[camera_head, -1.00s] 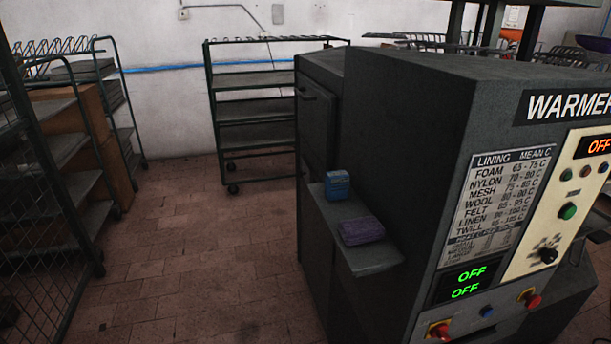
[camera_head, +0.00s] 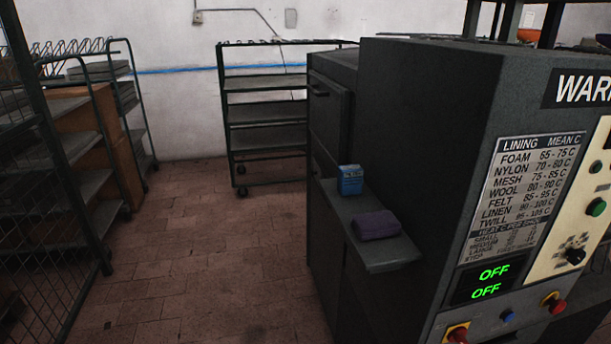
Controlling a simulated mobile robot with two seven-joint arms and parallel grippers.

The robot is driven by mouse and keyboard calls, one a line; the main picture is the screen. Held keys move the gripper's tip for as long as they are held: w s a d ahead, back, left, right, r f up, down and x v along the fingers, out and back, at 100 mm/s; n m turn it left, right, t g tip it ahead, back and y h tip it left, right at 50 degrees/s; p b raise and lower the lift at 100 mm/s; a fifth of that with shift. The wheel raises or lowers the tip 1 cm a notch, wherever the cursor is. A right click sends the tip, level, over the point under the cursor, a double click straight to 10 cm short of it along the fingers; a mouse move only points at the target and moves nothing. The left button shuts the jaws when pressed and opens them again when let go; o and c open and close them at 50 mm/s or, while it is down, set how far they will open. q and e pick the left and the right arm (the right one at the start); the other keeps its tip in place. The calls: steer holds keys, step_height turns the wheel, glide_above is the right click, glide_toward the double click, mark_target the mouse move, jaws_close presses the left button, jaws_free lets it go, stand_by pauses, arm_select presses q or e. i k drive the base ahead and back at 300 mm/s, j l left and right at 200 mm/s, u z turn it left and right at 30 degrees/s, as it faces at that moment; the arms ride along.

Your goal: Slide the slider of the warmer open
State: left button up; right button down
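The warmer (camera_head: 430,120) is a large dark grey cabinet on the right, with a cut-off "WARM" label. Its front carries a lining temperature chart (camera_head: 515,190), two green OFF displays (camera_head: 487,282), a cream control panel with a black knob (camera_head: 574,255), a green button (camera_head: 596,207), and red and blue buttons below. A dark door with a handle (camera_head: 318,90) shows on its far left part. I cannot tell which part is the slider. Neither of my grippers is in view.
A side shelf (camera_head: 388,252) juts from the warmer, holding a blue box (camera_head: 350,180) and a folded purple cloth (camera_head: 376,225). A wheeled rack (camera_head: 262,125) stands behind. Shelf carts (camera_head: 70,150) and a mesh frame (camera_head: 50,270) line the left. The tiled floor (camera_head: 215,250) between is clear.

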mark_target(317, 173)
steer(key=i+j, duration=0.25)
steer(key=i, duration=0.3)
steer(key=i+j+u, duration=0.15)
steer(key=i, duration=0.4)
steer(key=i+j, duration=0.3)
steer(key=i, duration=0.25)
steer(key=i+j+u, duration=0.15)
steer(key=i, duration=0.45)
steer(key=i+j, duration=0.2)
steer(key=i, duration=0.35)
steer(key=l, duration=0.25)
